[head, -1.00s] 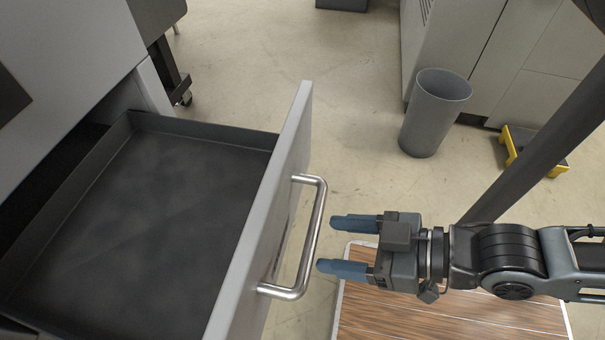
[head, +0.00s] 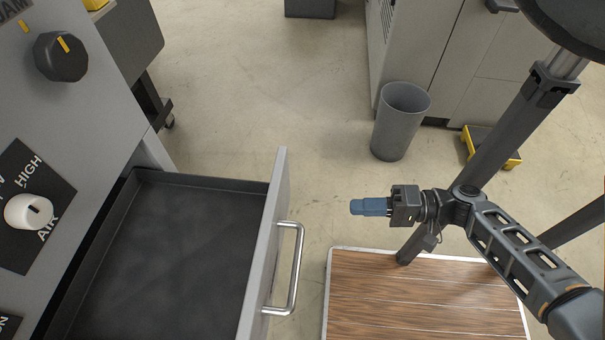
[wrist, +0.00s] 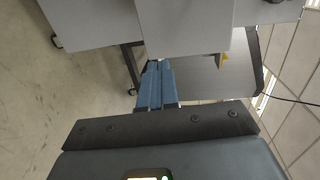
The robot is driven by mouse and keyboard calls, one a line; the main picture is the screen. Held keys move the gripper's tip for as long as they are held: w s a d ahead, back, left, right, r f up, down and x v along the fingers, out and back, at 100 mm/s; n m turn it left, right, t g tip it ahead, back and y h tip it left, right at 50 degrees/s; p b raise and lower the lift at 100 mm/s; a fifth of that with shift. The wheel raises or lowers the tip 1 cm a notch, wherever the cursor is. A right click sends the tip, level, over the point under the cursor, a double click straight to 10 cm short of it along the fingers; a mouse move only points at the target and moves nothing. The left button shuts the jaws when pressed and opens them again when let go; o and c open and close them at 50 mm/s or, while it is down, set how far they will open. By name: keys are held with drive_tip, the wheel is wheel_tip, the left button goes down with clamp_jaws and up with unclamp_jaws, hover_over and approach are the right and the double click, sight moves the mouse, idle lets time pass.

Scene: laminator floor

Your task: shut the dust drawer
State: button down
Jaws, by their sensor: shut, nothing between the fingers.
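The dust drawer (head: 170,265) is pulled far out of the grey machine on the left in the head view. Its inside is dark and looks empty, with a greyish haze on the floor. The drawer's light grey front (head: 265,240) carries a metal bar handle (head: 296,268). My gripper (head: 356,207) is to the right of the drawer front and apart from it, with its blue fingers pointing left. The fingers are shut together and hold nothing. In the wrist view the closed blue fingers (wrist: 155,88) point toward grey panels.
A grey bin (head: 400,122) and a yellow-edged step (head: 492,146) stand on the floor at the back right. A wood-topped platform (head: 425,295) lies below my arm. A black knob (head: 61,56) and a white AIR knob (head: 29,211) stick out from the machine. Bare floor lies beyond the drawer.

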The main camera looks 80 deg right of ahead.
wheel_tip(320, 180, up, 3)
drive_tip(key=d+t, duration=0.1)
drive_tip(key=p, duration=0.3)
approach(287, 187)
drive_tip(key=shift+m+h, duration=0.3)
drive_tip(key=shift+h, duration=0.1)
drive_tip(key=w, duration=0.7)
drive_tip(key=shift+a+f, duration=0.2)
drive_tip(key=shift+a, duration=0.05)
drive_tip(key=w+b, duration=0.5)
drive_tip(key=w, duration=2.2)
drive_tip(key=shift+w+r, duration=0.1)
drive_tip(key=shift+w, duration=0.45)
drive_tip(key=shift+w+a, duration=0.1)
